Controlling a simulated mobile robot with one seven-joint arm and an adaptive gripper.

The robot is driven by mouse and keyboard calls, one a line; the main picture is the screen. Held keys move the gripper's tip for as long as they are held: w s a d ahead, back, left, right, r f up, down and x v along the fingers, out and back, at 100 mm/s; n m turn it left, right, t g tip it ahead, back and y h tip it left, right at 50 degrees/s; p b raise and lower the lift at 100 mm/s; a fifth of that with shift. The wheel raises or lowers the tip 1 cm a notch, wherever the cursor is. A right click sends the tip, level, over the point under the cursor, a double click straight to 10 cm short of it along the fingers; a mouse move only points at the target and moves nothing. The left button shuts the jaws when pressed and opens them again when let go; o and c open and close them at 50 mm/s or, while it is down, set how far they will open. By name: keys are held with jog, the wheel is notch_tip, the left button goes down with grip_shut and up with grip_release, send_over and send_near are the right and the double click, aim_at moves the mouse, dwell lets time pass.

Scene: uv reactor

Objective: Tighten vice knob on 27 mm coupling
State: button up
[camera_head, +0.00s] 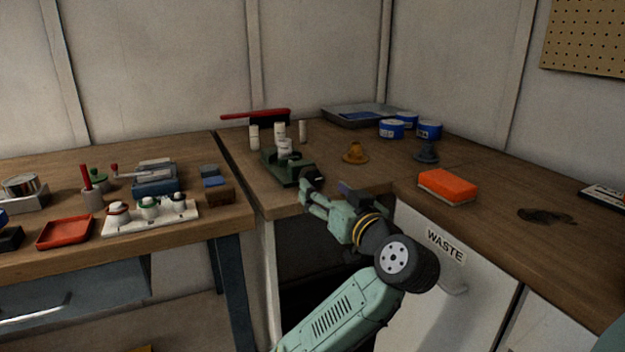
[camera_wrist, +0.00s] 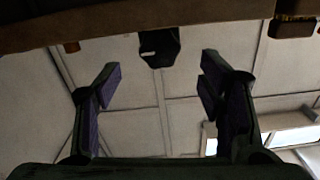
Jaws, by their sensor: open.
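A dark green vice (camera_head: 276,160) stands near the front edge of the corner bench, with a white coupling (camera_head: 285,146) upright in it. My gripper (camera_head: 309,190) is at the vice's front end, at the bench edge; its fingers are small and dark there and partly cover the knob end. In the wrist view my gripper (camera_wrist: 157,88) is open and empty, with two purple-padded fingers. A dark block-like part (camera_wrist: 158,47), which looks like the vice knob, hangs beyond the fingertips, roughly centred between them. It is apart from both fingers. I cannot read the coupling's size.
White cylinders (camera_head: 254,137) stand behind the vice, near a red-handled brush (camera_head: 256,116). A brown funnel-like piece (camera_head: 355,153), blue tins (camera_head: 391,129) and an orange sponge (camera_head: 447,186) lie to the right. A waste door (camera_head: 437,262) is below. The bench (camera_wrist: 120,12) edge crosses the wrist view's top.

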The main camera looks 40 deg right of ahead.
aim_at(313, 179)
jog(key=p+x, duration=0.1)
jog(key=x, duration=0.5)
jog(key=shift+w+d, duration=0.15)
jog(key=shift+w, duration=0.2)
jog(key=shift+c, duration=0.6)
jog(key=c, duration=1)
jog(key=shift+c, duration=0.2)
jog(key=shift+m, duration=0.3)
jog(key=shift+m+p, duration=0.65)
jog(key=shift+m, duration=2.05)
